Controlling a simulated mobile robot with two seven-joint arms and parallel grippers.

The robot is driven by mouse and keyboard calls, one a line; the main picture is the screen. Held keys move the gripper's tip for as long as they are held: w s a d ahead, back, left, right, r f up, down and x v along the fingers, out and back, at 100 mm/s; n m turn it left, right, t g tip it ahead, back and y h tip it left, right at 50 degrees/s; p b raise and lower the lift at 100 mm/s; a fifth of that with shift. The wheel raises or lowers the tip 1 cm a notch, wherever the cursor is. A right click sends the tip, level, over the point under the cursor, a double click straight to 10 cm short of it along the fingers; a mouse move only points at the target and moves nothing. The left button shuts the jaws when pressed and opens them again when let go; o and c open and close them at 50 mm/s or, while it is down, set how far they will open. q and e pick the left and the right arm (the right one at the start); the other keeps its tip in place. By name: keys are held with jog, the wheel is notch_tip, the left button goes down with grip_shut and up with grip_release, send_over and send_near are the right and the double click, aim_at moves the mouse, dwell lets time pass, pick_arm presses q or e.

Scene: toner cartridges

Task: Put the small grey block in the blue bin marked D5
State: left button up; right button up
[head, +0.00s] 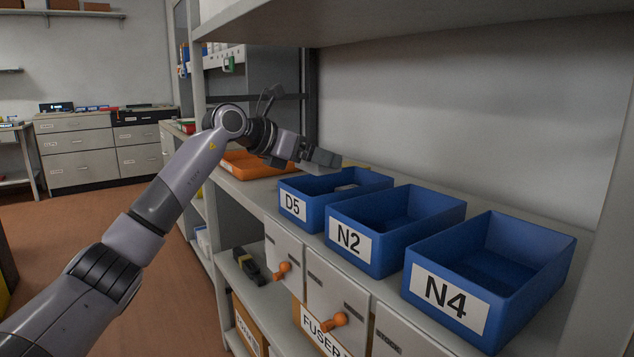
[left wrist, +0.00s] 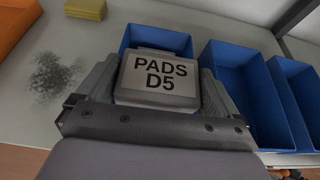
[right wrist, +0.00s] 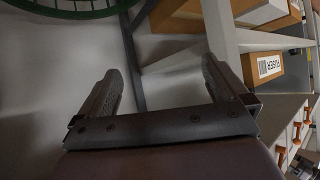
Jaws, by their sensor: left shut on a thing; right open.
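The small grey block, marked "PADS D5" (left wrist: 160,80), is between the fingers of my left gripper (left wrist: 158,88), which is shut on it. In the head view my left gripper (head: 322,157) is above the back left of the blue bin marked D5 (head: 317,213). In the left wrist view the block covers much of this bin (left wrist: 178,40). Something pale shows inside the bin in the head view; I cannot tell what. My right gripper (right wrist: 160,76) is open and empty, and out of the head view.
Blue bins N2 (head: 378,256) and N4 (head: 483,317) stand right of D5 on the same shelf. An orange tray (head: 250,168) is to the left, with a yellow pad (left wrist: 86,9) nearby. A shelf board overhangs above. A green rim (right wrist: 80,12) lies beyond my right gripper.

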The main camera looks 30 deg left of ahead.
aim_at(305, 170)
pick_arm(q)
notch_tip(305, 170, down, 3)
jog(key=shift+f+b, duration=0.15)
jog(key=shift+b, duration=0.4)
jog(key=shift+f, duration=0.3)
jog(key=shift+r, duration=0.1)
jog(key=shift+f, duration=0.55)
pick_arm(e)
jog(key=shift+w+a+r, duration=0.15)
jog(key=shift+w+a, duration=0.3)
jog(key=shift+w, duration=0.05)
pick_arm(q)
jog(key=o, duration=0.7)
pick_arm(e)
jog(key=shift+a+r, duration=0.1)
